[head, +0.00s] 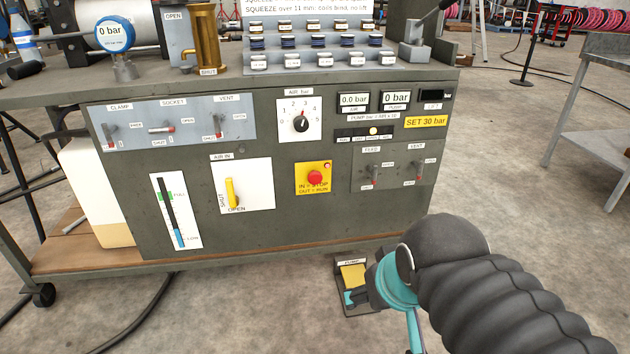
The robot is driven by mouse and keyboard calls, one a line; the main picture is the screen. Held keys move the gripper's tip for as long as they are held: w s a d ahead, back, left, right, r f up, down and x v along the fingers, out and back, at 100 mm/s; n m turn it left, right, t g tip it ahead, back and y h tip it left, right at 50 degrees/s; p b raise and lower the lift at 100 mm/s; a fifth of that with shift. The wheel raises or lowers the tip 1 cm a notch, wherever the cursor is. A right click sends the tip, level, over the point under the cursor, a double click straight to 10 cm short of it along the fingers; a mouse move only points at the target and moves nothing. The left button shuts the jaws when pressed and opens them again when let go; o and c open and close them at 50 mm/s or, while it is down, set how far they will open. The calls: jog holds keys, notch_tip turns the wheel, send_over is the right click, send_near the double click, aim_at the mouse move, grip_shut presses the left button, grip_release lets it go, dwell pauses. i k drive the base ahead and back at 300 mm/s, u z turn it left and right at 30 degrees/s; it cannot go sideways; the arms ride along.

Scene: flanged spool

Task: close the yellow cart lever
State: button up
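The yellow lever (231,192) is on a white plate (260,187) labelled AIR IN, on the front panel of the cart (290,225). The lever hangs nearly upright, its lower end towards the word OPEN below it. The word SHUT stands sideways to its left. My gripper (354,298) is low at the lower right, in front of the cart and over the yellow pedal in the picture. It is well apart from the lever. Its fingers are small and partly hidden, so its opening is unclear.
A red stop button (315,178) on a yellow plate sits right of the lever. A level gauge (168,212) is to its left. Small valve levers (163,129) are above. The pedal (353,275) marked PUMP is on the floor. The space before the lever looks clear.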

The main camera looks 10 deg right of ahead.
aim_at(234, 200)
jog(key=k, duration=0.6)
jog(key=u, duration=0.5)
jog(key=i, duration=1.5)
jog(key=z, duration=0.45)
